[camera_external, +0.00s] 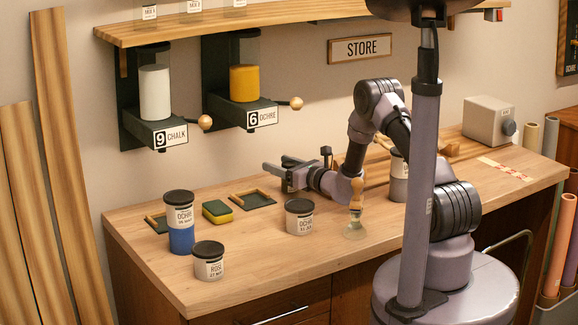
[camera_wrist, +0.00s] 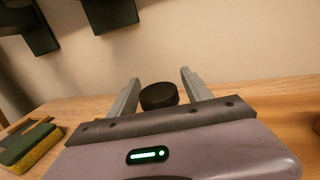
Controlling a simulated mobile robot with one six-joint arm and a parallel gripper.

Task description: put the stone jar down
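My gripper (camera_external: 278,170) is low over the back of the bench, pointing toward the wall. In the wrist view its two fingers (camera_wrist: 160,90) are spread. A dark round lid (camera_wrist: 159,96) sits between them, with a visible gap at least on the right side. The jar body under this lid is hidden by my gripper, so I cannot read its label or tell its colour. In the external view, a dark shape (camera_external: 291,160) behind the gripper may be this lid. The body's contact with the bench is hidden.
Another grey jar (camera_external: 398,185) is partly behind my arm. Chalk and ochre dispensers (camera_external: 240,112) hang above.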

